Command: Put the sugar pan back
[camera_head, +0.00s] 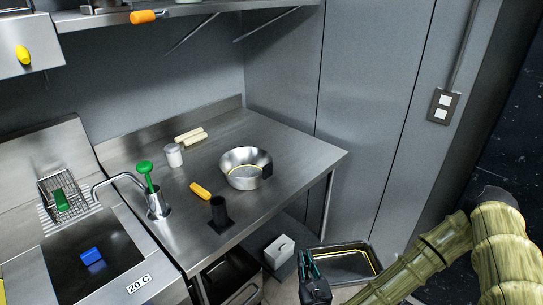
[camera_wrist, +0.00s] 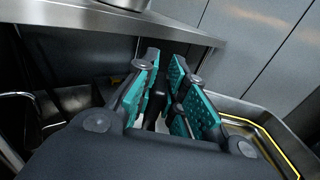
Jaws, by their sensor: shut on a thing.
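The pan (camera_head: 368,249) is a shallow rectangular metal tray with a dark inside and a yellow line around it. It is held out beside the table, at the lower right of the head view. Its rim and yellow line also show at the right of the wrist view (camera_wrist: 273,117). My gripper (camera_head: 307,262) is at the pan's left end, shut on the pan. In the wrist view, my teal-padded fingers (camera_wrist: 170,80) have a narrow dark part between them. The exact grip on the pan is hidden. I cannot tell whether sugar is in it.
A steel table (camera_head: 290,150) holds a round metal bowl (camera_head: 240,180), a yellow-handled tool (camera_head: 200,190) and a white canister (camera_head: 174,155). A white box (camera_head: 279,250) stands lower, near the pan. The table's right corner is bare.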

